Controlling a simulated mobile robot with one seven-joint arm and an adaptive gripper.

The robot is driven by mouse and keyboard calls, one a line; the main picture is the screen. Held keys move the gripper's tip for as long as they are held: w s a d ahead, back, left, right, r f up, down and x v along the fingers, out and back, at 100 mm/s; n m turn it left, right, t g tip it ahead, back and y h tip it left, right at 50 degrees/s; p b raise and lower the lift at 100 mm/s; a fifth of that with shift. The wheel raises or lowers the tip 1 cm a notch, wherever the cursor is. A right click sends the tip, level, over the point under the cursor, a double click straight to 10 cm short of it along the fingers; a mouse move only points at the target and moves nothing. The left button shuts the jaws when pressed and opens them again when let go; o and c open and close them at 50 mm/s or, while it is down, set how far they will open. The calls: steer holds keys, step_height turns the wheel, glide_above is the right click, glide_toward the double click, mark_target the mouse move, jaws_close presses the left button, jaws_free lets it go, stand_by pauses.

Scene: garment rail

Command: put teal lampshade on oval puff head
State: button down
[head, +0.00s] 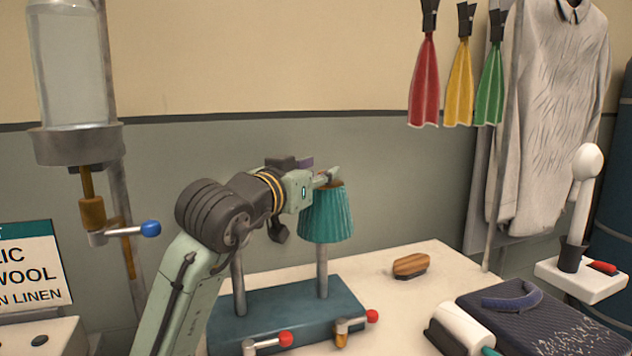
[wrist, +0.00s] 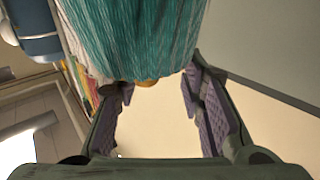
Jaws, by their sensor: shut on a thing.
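The teal lampshade (head: 326,214) is a pleated cone, upright, narrow end up, over the top of the right-hand post (head: 321,272) of a dark teal two-post stand (head: 288,312). In the wrist view the shade (wrist: 135,35) fills the upper middle, beyond my two purple-padded fingers (wrist: 158,90), which stand apart.
The stand has red-knobbed levers (head: 284,339) at its front. A wooden brush (head: 411,265) lies on the pale table (head: 385,300). A dark pad (head: 520,312) and a white roll (head: 458,328) lie to the right. Red, yellow and green cloths (head: 425,85) hang behind.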

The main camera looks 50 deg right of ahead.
steer(key=shift+f, duration=0.7)
steer(key=shift+f, duration=0.25)
steer(key=c, duration=1.1)
jaws_free()
steer(key=shift+o, duration=0.2)
steer(key=shift+r, duration=0.1)
steer(key=shift+a+r, duration=0.15)
steer(key=b+v, duration=0.2)
steer(key=v, duration=0.5)
steer(key=shift+a, duration=0.15)
